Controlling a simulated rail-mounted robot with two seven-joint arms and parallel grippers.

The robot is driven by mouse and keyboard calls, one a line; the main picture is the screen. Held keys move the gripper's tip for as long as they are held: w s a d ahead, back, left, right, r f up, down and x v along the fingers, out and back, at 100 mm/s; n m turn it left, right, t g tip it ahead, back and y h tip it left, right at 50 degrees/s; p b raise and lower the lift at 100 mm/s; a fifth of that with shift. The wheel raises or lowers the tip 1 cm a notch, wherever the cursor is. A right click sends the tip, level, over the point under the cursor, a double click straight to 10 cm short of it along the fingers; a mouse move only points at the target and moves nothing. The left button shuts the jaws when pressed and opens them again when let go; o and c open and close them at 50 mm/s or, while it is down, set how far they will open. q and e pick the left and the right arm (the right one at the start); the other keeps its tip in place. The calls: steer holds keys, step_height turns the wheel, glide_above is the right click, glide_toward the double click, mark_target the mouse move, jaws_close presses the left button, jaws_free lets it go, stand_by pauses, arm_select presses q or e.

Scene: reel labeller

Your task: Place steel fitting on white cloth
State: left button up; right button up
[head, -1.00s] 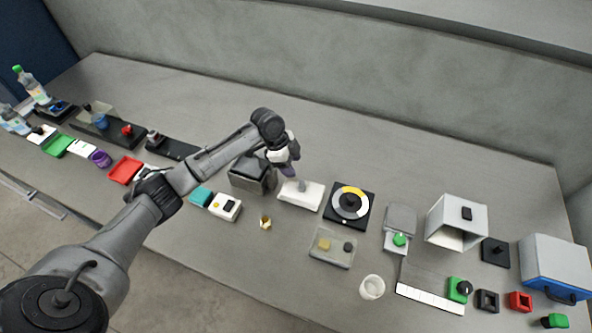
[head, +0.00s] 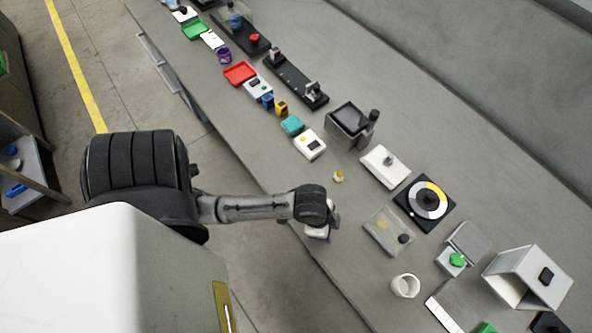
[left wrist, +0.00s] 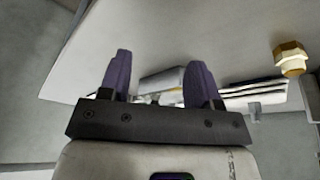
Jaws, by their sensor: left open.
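The steel fitting (head: 389,160) is a small grey piece standing on the white cloth (head: 376,172), which looks like a flat white pad on the bench. My left gripper (head: 318,231) is by the bench's front edge, well apart from the cloth. In the left wrist view its two purple fingers (left wrist: 160,82) are spread. A grey shape shows between them in the picture; I cannot tell what it is, but nothing appears gripped. My right gripper is not in view.
A brass fitting (head: 338,176) stands on the bench near the left gripper; it also shows in the left wrist view (left wrist: 291,60). A clear tray (head: 375,243), white cup (head: 405,286) and black-based dial (head: 412,213) are to the right. Bare bench lies behind the cloth.

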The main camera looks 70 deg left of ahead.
arm_select(q)
steer(key=s+a+r+n+y, duration=0.1)
steer(key=s+r+n, duration=0.2)
steer(key=s, duration=0.5)
steer(key=shift+r+n+t+y, duration=0.15)
steer(key=shift+n+t+y, duration=0.2)
steer(key=shift+n, duration=0.25)
